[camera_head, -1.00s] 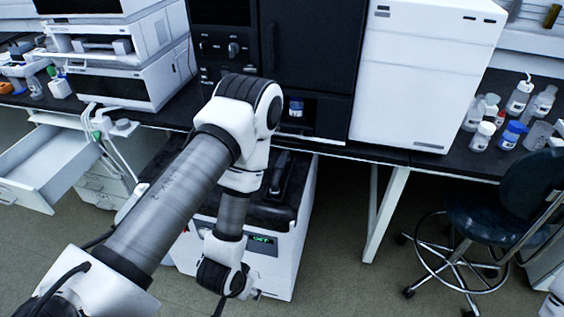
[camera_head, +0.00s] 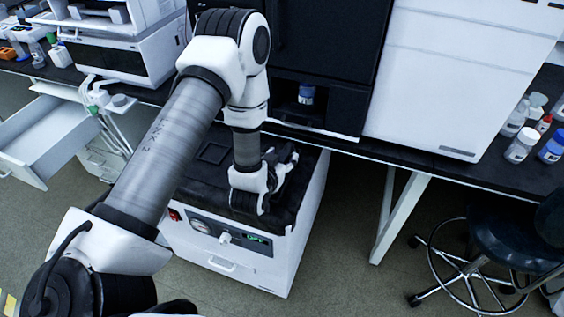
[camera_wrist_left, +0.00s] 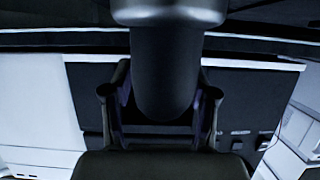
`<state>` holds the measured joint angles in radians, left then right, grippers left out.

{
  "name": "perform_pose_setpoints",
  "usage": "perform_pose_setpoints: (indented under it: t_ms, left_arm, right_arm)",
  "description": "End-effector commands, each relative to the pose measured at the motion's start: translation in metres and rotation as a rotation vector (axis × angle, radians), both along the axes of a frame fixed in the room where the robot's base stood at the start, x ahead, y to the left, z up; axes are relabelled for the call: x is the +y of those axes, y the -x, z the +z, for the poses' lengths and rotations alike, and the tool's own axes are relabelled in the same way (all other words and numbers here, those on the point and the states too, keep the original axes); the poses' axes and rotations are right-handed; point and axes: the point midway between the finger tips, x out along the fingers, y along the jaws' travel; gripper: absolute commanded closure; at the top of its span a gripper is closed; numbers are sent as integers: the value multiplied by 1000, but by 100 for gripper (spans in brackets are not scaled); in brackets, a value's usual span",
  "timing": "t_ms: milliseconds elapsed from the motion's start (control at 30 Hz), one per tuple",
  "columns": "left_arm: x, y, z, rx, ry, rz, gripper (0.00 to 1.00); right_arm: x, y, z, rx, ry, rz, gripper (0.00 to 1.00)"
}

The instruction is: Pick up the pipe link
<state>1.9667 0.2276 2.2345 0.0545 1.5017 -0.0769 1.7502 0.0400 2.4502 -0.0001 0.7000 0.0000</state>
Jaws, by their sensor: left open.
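My left gripper (camera_head: 281,165) is open over the black top of the white cart, near its right side. It is small and dark against that top. In the left wrist view its two dark fingers (camera_wrist_left: 160,112) stand left and right of a dark, round-ended body (camera_wrist_left: 165,70). I cannot tell whether that body is a part of mine or the pipe link. I cannot make out the pipe link for certain in the head view either. My right gripper is not in view.
The white cart (camera_head: 228,268) stands under the bench edge. A black instrument (camera_head: 330,60) and a white cabinet (camera_head: 455,80) are on the bench, with bottles (camera_head: 522,145) at right. An open drawer (camera_head: 45,140) juts out at left. A stool (camera_head: 500,240) is at lower right.

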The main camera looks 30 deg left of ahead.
Motion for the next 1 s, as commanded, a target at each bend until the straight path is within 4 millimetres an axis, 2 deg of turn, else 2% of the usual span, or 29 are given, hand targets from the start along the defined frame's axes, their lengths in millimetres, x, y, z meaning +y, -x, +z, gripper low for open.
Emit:
perform_pose_setpoints:
  t_ms: [200, 233, 367, 400, 767, 1000]
  left_arm:
    - [0, -2, -1, 1, 0, 0, 42]
    - [0, -2, -1, 0, 0, -1, 49]
    - [0, -2, -1, 1, 1, -1, 95]
    - [0, -2, -1, 1, 1, -1, 100]
    - [0, -2, 1, 0, 0, -1, 100]
    - [0, -3, 23, -2, 1, -1, 100]
  right_arm:
    - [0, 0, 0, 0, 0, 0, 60]
    - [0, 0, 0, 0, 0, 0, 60]
    - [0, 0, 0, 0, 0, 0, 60]
    - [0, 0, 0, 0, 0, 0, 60]
    - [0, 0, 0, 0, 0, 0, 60]
    - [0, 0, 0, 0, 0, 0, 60]
